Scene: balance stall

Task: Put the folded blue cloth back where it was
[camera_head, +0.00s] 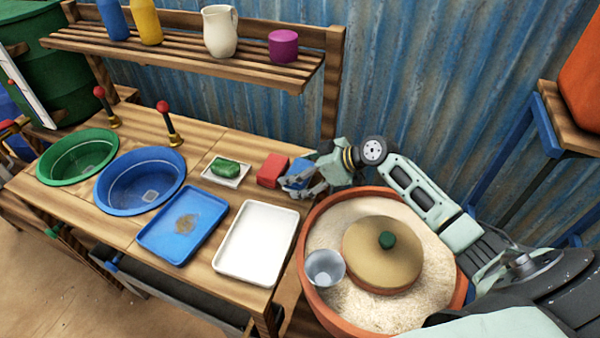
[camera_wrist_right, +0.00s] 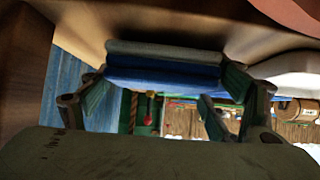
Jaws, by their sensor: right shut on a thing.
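The folded blue cloth (camera_head: 299,167) is at the back right of the wooden counter, just right of a red block. My right gripper (camera_head: 303,183) is shut on it and partly covers it. In the right wrist view, the cloth (camera_wrist_right: 165,72) shows as blue and grey layers held between the two fingers of my right gripper (camera_wrist_right: 165,85). I cannot tell whether the cloth touches the counter. My left gripper is not in view.
The red block (camera_head: 272,170) and a white dish with a green sponge (camera_head: 231,169) stand left of the cloth. White (camera_head: 257,278) and blue (camera_head: 154,246) trays lie in front. A terracotta tub (camera_head: 317,300) of grain with a lid and a cup is at right. A shelf (camera_head: 200,58) hangs behind.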

